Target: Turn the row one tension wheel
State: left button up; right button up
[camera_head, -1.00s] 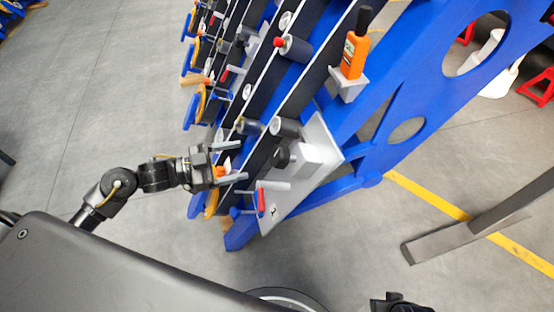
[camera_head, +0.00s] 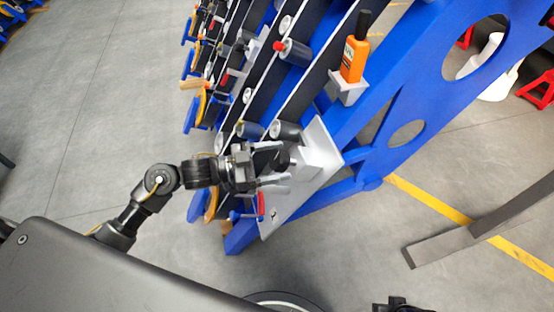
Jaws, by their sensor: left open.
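The row one tension wheel appears to be the small dark knob (camera_head: 282,158) on the white plate (camera_head: 310,180) at the lower end of the blue frame. My left gripper (camera_head: 283,170) points right at it, with its two fingers apart. In this view the knob lies between or just behind the fingertips. I cannot tell whether they touch it. At the bottom edge a dark part of my right arm (camera_head: 395,304) shows, and its fingers cannot be made out.
An orange bottle with a black cap (camera_head: 355,56) stands in a grey holder above the plate. A red handle (camera_head: 261,204) sits beside the plate's lower edge. Rollers and black belts line the blue frame (camera_head: 350,125).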

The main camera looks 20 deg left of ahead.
pick_arm(q)
jog(key=shift+w+d, duration=0.1)
jog(key=shift+d, duration=0.15)
jog(key=c, duration=1)
pick_arm(e)
jog(key=shift+s, duration=0.1)
pick_arm(q)
jog(key=shift+m, duration=0.5)
jog(key=shift+w+a+m+g+h, duration=0.1)
jog(key=shift+m+g+h, duration=0.3)
jog(key=shift+m+g, duration=0.65)
jog(key=shift+m+g+b, duration=0.55)
jog(key=shift+m+g, duration=0.1)
jog(key=shift+m, duration=1)
jog(key=shift+m+g, duration=0.3)
jog(key=shift+m, duration=0.3)
pick_arm(e)
jog(key=shift+v, duration=1.45)
